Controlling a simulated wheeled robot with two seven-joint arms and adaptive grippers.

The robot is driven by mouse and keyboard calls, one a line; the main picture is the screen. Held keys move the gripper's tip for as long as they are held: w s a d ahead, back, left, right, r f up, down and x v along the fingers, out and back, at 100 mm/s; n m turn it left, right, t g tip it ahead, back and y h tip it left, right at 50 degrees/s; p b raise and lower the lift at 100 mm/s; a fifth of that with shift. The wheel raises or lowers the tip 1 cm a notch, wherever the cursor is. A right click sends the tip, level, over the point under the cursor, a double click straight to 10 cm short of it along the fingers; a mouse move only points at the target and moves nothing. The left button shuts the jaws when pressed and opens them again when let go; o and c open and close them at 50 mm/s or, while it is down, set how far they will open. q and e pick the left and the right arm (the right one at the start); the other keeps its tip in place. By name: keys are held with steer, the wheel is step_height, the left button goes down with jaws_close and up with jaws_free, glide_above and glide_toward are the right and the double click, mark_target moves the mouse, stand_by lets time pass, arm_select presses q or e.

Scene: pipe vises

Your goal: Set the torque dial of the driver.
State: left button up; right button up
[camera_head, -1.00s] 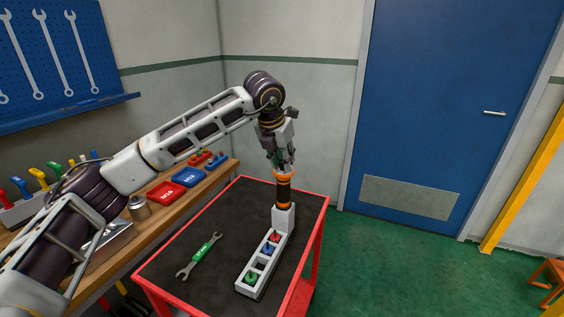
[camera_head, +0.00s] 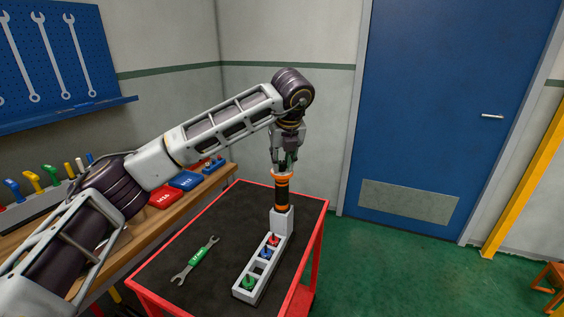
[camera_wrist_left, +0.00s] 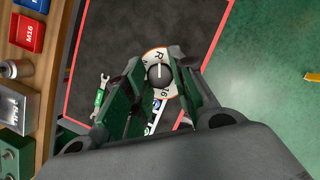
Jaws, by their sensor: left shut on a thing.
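The driver (camera_head: 282,192), black with orange bands, stands upright in the grey socket at the far end of a grey holder (camera_head: 281,219) on the cart. My left gripper (camera_head: 283,166) is above it, pointing down, and is shut on the torque dial at its top. My right gripper is not in view.
The holder carries red, blue and green pieces (camera_head: 249,283). A green-handled wrench (camera_head: 197,256) lies on the red-rimmed cart's dark mat (camera_head: 225,217). A wooden bench (camera_head: 131,235) with red and blue trays (camera_head: 186,180) runs along the left. The cart's left side has free room.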

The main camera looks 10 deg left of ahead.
arm_select(q)
steer(key=shift+n, duration=0.7)
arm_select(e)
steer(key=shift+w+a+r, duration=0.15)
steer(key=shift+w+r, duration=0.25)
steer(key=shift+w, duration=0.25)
arm_select(q)
steer(key=shift+y, duration=0.3)
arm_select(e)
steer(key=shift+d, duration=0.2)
arm_select(q)
steer(key=o, duration=1)
steer(key=shift+o, duration=0.2)
steer(key=shift+s+d+r, duration=0.15)
steer(key=shift+d+r, duration=0.05)
steer(key=shift+r, duration=0.4)
steer(key=v, duration=1)
steer(key=shift+r, duration=0.35)
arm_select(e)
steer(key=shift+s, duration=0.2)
